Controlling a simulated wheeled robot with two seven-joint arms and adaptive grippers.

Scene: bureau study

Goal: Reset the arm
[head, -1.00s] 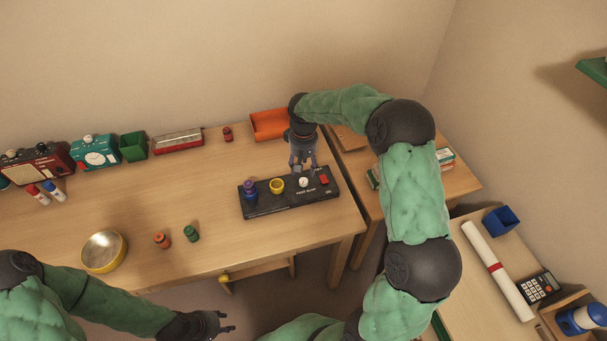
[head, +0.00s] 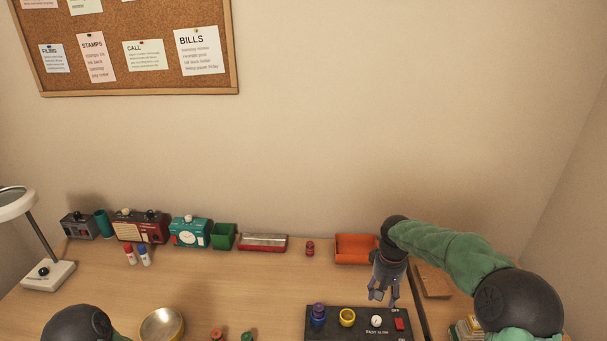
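My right gripper (head: 382,296) hangs over the right part of a black panel (head: 345,329) on the desk, its fingers pointing down and apart with nothing seen between them. The panel carries a purple piece (head: 318,314), a yellow ring (head: 347,317), a white knob (head: 376,321) and a red switch (head: 399,324). The panel's lower edge is cut off by the frame. My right arm comes in from the right in a green sleeve. Of my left arm only a dark joint shows at the bottom left; the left gripper is out of the frame.
An orange tray (head: 355,249) stands behind my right gripper. A small red piece (head: 310,248), a red tray (head: 263,243), a green bin (head: 223,236) and several boxes line the back. A brass bowl (head: 162,325) stands at front left. A lamp (head: 47,272) stands far left. The middle desk is clear.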

